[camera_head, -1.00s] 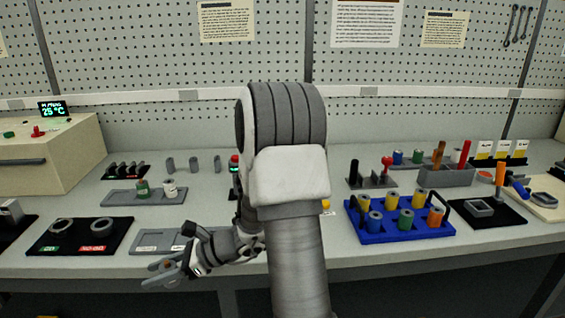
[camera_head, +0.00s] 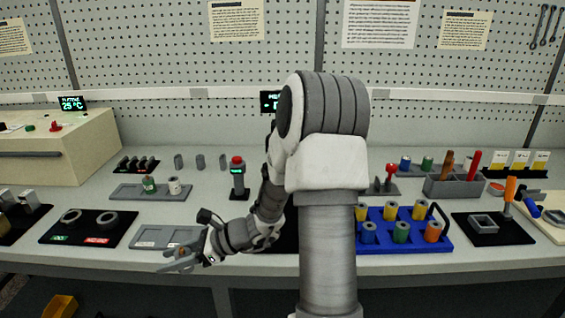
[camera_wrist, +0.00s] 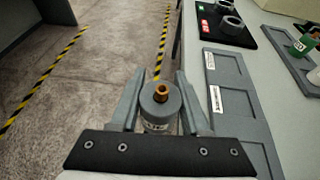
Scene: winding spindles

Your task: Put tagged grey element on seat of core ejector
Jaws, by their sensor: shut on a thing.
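My gripper (camera_wrist: 160,100) is shut on a grey cylindrical element (camera_wrist: 158,112) with a copper-coloured core standing up from its top. A white tag with dark print shows on its side, partly hidden by the gripper. In the head view my gripper (camera_head: 180,262) is low at the left, by the front edge of the bench, and the element is too small there to make out well. I cannot tell for sure which thing is the core ejector. A black post with a red top and green display (camera_head: 237,178) stands mid-bench, and my arm hides part of the bench to its right.
A labelled grey tray (camera_head: 165,245) lies beside my gripper. A black board with two grey rings (camera_head: 88,240) is further left. A grey tray with two spools (camera_head: 125,192) lies behind. A blue spool rack (camera_head: 385,246) stands right of my arm. Open floor lies before the bench.

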